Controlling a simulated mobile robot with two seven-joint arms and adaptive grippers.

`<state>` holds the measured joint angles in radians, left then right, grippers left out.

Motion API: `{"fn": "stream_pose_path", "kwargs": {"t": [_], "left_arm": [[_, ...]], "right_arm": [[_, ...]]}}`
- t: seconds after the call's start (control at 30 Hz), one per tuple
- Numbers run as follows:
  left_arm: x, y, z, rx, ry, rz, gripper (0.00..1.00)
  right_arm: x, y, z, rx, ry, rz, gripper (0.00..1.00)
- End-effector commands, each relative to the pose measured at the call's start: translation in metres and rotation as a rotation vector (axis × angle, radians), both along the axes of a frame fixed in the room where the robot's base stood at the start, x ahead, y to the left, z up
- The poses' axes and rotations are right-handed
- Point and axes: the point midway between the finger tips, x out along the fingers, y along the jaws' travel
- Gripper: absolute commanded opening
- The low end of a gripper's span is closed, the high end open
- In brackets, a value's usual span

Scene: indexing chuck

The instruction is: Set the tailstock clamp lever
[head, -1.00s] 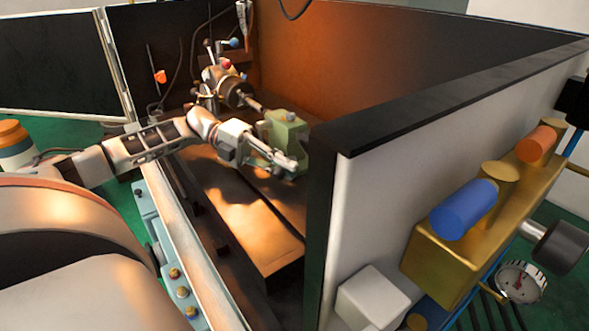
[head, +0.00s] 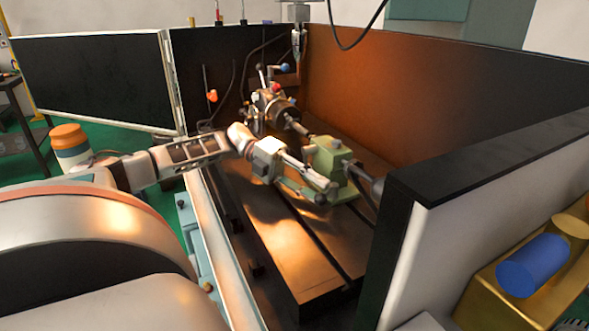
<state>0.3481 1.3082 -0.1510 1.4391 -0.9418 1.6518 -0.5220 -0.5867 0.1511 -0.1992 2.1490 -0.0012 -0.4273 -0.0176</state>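The green tailstock (head: 329,155) stands on the dark machine bed, with a dark cylindrical part (head: 369,184) at its right. My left arm reaches over the front edge of the machine. My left gripper (head: 322,190) is at the near side of the tailstock, its fingers pointing right and down past the tailstock's lower body. I cannot tell whether it touches the tailstock or how far its fingers are apart. The clamp lever cannot be made out; the gripper may hide it. The chuck (head: 276,108) with a bar faces the tailstock from behind. My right gripper is not in view.
A dark-topped panel (head: 420,180) stands close on the right, with a blue cylinder (head: 533,266) on a brass block beyond it. An orange-lit back wall (head: 430,95) closes the far side. The near bed (head: 285,240) is clear. An orange-lidded container (head: 69,148) stands at left.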

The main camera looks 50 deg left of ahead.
Motion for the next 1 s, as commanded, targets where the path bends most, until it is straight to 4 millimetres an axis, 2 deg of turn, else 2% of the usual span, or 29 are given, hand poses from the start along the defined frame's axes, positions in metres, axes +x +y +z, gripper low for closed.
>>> {"fn": "stream_pose_path", "kwargs": {"t": [0.03, 0.2, 0.4, 0.6, 0.87, 0.97, 1.0], "left_arm": [[-0.002, 0.012, 0.001, 0.003, 0.003, 0.005, 0.28], [-0.012, 0.045, 0.009, 0.001, 0.002, 0.005, 0.28], [-0.020, 0.073, 0.015, 0.001, 0.002, 0.003, 0.28], [-0.024, 0.085, 0.017, 0.000, 0.003, 0.002, 0.28], [-0.025, 0.085, 0.017, 0.000, 0.002, 0.000, 0.28], [-0.025, 0.085, 0.017, 0.000, 0.002, 0.000, 0.02], [-0.025, 0.085, 0.017, 0.000, 0.002, 0.000, 0.00]], "right_arm": [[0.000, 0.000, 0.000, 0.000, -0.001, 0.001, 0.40], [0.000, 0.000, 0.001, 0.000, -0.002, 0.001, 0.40], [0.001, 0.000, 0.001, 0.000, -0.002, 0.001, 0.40], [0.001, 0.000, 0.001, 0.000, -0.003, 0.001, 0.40], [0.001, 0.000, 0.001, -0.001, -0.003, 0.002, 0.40], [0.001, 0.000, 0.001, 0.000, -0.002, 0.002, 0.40], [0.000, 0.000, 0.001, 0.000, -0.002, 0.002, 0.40]]}}
